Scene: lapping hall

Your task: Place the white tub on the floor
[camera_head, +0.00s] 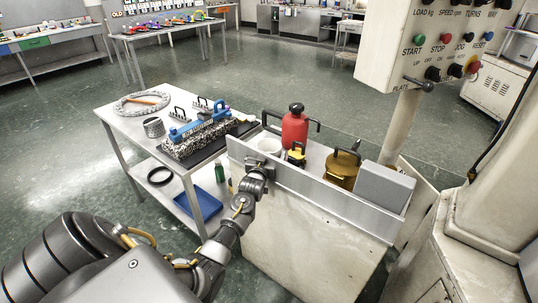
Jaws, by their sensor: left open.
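The white tub (270,146) stands upright on the top of the machine cabinet, behind its raised metal edge plate (320,186). My left gripper (262,162) is at the near side of the tub, at the plate's left part. Its jaws are open, but the fingers are small here and I cannot tell whether they touch the tub. The tub's lower part is hidden by the gripper and plate. The green floor (270,85) shows around the cabinet and tables. My right gripper is not in view.
A red bottle (295,130), a small yellow-black item (296,154), a brass pot (342,170) and a grey box (384,186) stand right of the tub. A loaded cart (125,120) stands left. A control panel (435,45) overhangs at right. Open floor lies beyond.

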